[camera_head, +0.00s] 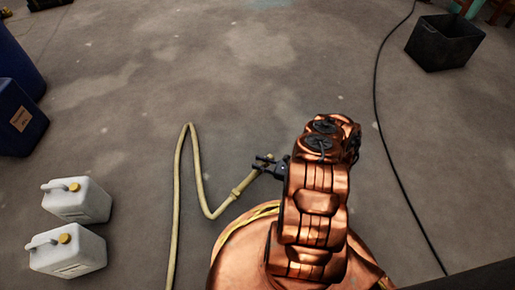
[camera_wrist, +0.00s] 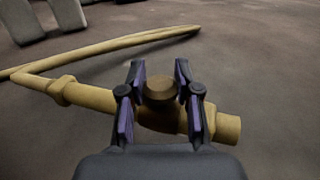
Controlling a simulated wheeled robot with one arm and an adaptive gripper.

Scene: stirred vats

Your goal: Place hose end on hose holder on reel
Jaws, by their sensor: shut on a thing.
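My gripper (camera_wrist: 160,90) is shut on the hose end (camera_wrist: 229,129), with its two fingers either side of a round brownish knob (camera_wrist: 160,91) on it. The hose end is a tan, pipe-like piece with an open tip to the right in the wrist view. The tan hose (camera_head: 177,215) runs from the gripper down to a bend, up over a peak and out at the bottom of the head view. In the head view my gripper (camera_head: 262,165) is left of my copper-coloured arm, which hides part of it. I cannot make out the reel or the hose holder in either view.
Two white jerrycans (camera_head: 77,200) (camera_head: 68,250) with yellow caps stand at the lower left. Dark blue containers (camera_head: 20,117) are at the left edge. A black bin (camera_head: 445,42) stands at upper right, near a black cable (camera_head: 379,110) on the floor. The middle floor is clear.

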